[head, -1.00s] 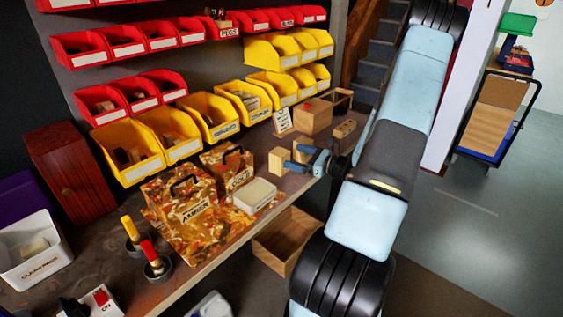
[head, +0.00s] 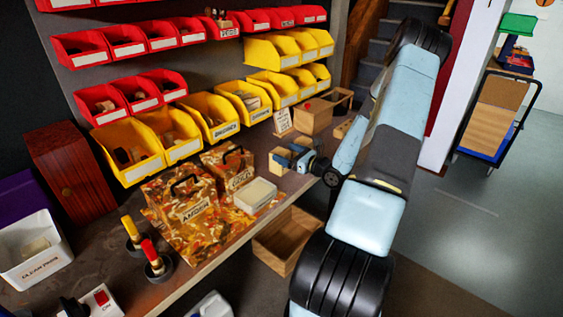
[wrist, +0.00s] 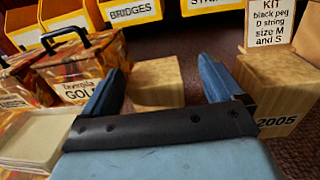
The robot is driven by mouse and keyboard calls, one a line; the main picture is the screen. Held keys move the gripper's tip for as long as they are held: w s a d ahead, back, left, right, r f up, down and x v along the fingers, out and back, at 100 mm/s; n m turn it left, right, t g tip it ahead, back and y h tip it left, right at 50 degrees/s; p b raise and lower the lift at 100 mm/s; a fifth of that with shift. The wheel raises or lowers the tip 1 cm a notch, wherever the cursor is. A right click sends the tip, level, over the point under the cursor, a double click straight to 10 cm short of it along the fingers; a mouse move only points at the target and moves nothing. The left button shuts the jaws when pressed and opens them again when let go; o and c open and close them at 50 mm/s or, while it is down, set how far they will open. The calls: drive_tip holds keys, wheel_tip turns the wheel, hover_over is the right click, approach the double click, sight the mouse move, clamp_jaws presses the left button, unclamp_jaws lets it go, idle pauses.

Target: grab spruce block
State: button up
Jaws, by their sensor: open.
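The spruce block (head: 277,163) is a pale wooden block standing on the bench, right of the gold-labelled tin. In the wrist view the block (wrist: 155,80) appears between my two blue fingers, with a gap on each side. My gripper (head: 290,157) is open, with its fingers at the block in the head view and partly covering it. In the wrist view my gripper (wrist: 161,68) frames the block; the palm hides the block's lower front. I cannot tell how deep the block sits between the fingers.
A box marked 2005 (wrist: 272,90) stands close to the right finger, with a kit card (wrist: 271,24) behind. The gold-labelled tin (wrist: 78,72) is to the left, and a pale box (head: 256,195) sits nearer the front. Yellow bins (head: 208,115) line the back.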

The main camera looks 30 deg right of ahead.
sight(276, 150)
drive_tip(key=shift+a+f+x, duration=0.1)
drive_tip(key=shift+f+x, duration=0.05)
drive_tip(key=shift+x, duration=1.15)
drive_tip(key=shift+a+f+x, duration=0.15)
drive_tip(key=shift+x, duration=1.15)
drive_tip(key=shift+s, duration=0.1)
drive_tip(key=shift+c, duration=0.2)
drive_tip(key=c, duration=1)
drive_tip(key=shift+c, duration=0.5)
drive_tip(key=shift+r, duration=0.15)
